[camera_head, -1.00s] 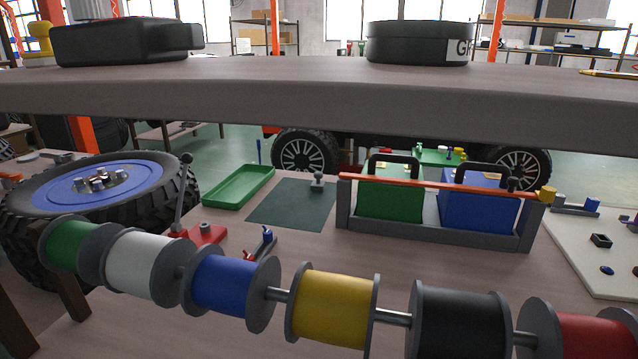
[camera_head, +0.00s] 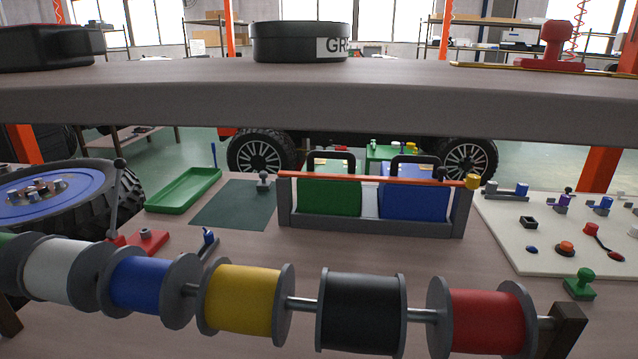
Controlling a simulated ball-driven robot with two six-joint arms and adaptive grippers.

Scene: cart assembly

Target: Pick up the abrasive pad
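I cannot surely tell which thing is the abrasive pad. A flat dark green mat (camera_head: 232,207) lies on the table, with a small grey knobbed piece (camera_head: 263,181) at its far right corner. A small green knobbed piece (camera_head: 580,285) sits at the right, by the near edge of the white board. A red knobbed piece (camera_head: 555,46) stands on the upper shelf at the right. Neither of my grippers is in the head view.
A row of spools, with a yellow one (camera_head: 243,300), crosses the front. The upper shelf (camera_head: 300,95) spans the view. A grey rack (camera_head: 370,225) holds a green and a blue block. A green tray (camera_head: 184,190) and the white board (camera_head: 510,250) flank the middle.

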